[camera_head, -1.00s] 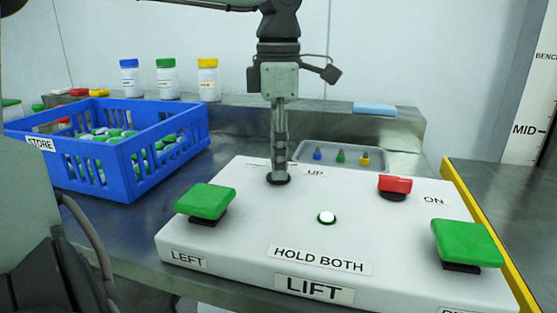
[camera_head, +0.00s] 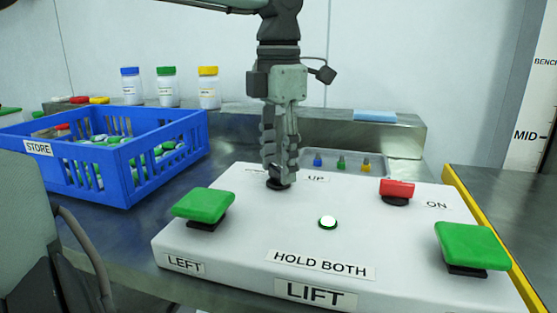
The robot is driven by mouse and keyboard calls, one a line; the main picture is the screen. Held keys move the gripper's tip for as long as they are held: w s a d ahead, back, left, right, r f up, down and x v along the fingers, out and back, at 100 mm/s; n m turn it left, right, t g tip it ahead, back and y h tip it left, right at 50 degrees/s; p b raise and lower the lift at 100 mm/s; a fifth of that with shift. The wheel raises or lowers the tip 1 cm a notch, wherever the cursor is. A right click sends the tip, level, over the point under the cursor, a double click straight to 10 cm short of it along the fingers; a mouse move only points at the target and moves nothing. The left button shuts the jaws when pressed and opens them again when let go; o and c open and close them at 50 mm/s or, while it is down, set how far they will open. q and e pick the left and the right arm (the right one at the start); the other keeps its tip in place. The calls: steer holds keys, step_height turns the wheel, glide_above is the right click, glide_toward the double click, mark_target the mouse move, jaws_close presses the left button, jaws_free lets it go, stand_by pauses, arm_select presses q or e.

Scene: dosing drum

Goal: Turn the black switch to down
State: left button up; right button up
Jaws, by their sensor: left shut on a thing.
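The black switch (camera_head: 278,184) sits on the top face of the white control box (camera_head: 230,240), near its back edge beside the "UP" label. Only its dark base shows; the fingers hide the rest. My left gripper (camera_head: 281,174) points straight down over it, its fingers shut on the switch. Which way the switch points is hidden. My right gripper is not seen.
Green buttons stand at the left (camera_head: 204,206) and right (camera_head: 471,246) of the box. A red switch (camera_head: 397,189) by "ON" and a lit white button (camera_head: 328,222) are nearby. A blue crate (camera_head: 125,179) is left, a grey tray (camera_head: 400,160) behind.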

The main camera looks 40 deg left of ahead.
mark_target(278, 168)
arm_select(q)
steer(key=o, duration=1.2)
steer(key=shift+c, duration=0.2)
steer(key=shift+r, duration=0.1)
step_height(278, 168, up, 12)
